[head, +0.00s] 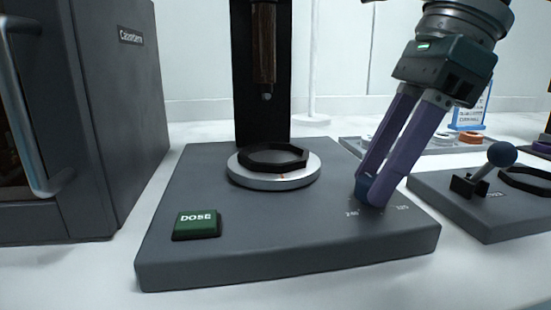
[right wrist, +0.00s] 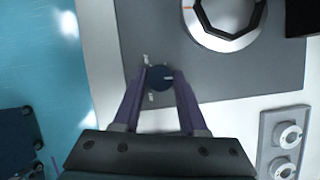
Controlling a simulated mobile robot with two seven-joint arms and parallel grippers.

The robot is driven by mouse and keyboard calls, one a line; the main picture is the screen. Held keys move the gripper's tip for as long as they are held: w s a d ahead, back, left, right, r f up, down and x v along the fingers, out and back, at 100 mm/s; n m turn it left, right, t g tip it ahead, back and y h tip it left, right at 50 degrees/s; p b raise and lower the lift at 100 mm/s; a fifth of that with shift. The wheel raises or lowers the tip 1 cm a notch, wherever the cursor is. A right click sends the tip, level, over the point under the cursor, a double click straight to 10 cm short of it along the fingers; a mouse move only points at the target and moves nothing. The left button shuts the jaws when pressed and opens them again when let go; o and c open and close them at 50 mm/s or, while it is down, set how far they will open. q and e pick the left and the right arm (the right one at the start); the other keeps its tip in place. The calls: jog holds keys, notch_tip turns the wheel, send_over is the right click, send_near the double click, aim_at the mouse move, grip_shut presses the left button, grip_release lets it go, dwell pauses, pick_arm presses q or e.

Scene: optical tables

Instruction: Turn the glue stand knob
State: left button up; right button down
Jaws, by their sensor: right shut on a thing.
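The glue stand (head: 285,240) is a dark grey base with a black upright column and a brown-and-black dispenser (head: 264,50) above a round silver plate (head: 245,178) bearing a black ring (head: 272,157). Its dark blue round knob (right wrist: 159,78) is at the base's right side, with white marks around it. My right gripper (head: 371,190) reaches down from the upper right and is shut on the knob; the right wrist view shows a fingertip on each side of it. The fingers mostly hide the knob in the head view. A green DOSE button (head: 197,223) is at the front left. My left gripper is not in view.
A dark grey cabinet (head: 120,130) with a metal handle stands at the left. Right of the stand is another grey base (head: 488,215) with a ball-topped lever (head: 501,155). Behind lies a grey tray (head: 349,144) with several rings. White table shows in front.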

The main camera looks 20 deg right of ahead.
dwell(0.4)
jog(key=shift+c, duration=2.2)
grip_release()
jog(key=p+v, duration=0.6)
jog(key=v, duration=0.4)
jog(key=shift+w, duration=0.1)
